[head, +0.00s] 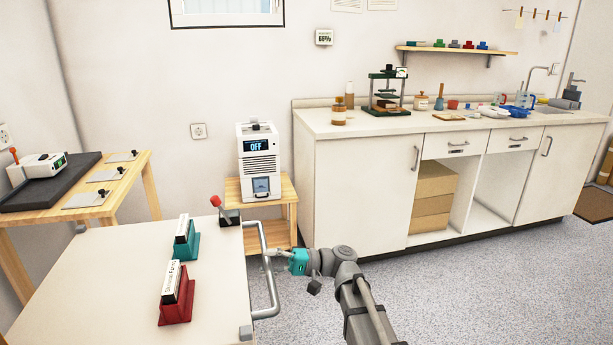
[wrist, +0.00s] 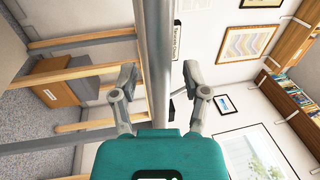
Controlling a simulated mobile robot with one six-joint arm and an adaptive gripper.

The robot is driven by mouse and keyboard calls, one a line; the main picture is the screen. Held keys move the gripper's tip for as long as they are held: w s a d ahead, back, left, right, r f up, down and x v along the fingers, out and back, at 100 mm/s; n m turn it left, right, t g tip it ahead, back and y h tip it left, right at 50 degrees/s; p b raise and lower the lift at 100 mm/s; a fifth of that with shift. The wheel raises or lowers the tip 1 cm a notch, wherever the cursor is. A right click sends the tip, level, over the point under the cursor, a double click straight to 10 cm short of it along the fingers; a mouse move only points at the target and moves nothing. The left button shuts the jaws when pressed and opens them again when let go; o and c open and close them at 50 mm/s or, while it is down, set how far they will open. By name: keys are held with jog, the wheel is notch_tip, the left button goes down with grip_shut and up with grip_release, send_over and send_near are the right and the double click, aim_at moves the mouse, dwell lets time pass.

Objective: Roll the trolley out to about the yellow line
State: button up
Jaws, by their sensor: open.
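The trolley (head: 95,285) has a broad pale top and stands at the lower left of the head view. A grey tubular handle (head: 271,291) runs along its right side; in the wrist view the bar (wrist: 152,40) passes between my fingers. My gripper (head: 270,254), with a teal body, is at the handle. Its fingers (wrist: 159,74) are spread, one on each side of the bar, with gaps visible. A red-knobbed lever (head: 216,201) sits at the trolley's far right corner. The yellow line is not visible in either view.
A teal file holder (head: 193,246) and a red one (head: 177,311) stand on the trolley top. A wooden stand (head: 286,191) with a white device is behind the handle. A white cabinet (head: 362,190) lines the back wall. Speckled floor (head: 480,290) at right is clear.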

jog(key=s+d+f+m+t+h, duration=0.25)
jog(key=d+f+t+h, duration=0.25)
jog(key=d+f+h, duration=0.95)
jog(key=s+d+f+h, duration=0.2)
jog(key=d+f, duration=0.2)
jog(key=d, duration=0.3)
jog(key=s+d+f+h, duration=0.2)
jog(key=d+f+h, duration=0.1)
jog(key=d, duration=0.4)
notch_tip(320, 180, up, 38)
jog(key=p, duration=3.9)
jog(key=shift+d+m, duration=0.2)
jog(key=shift+m, duration=0.25)
jog(key=shift+s, duration=0.1)
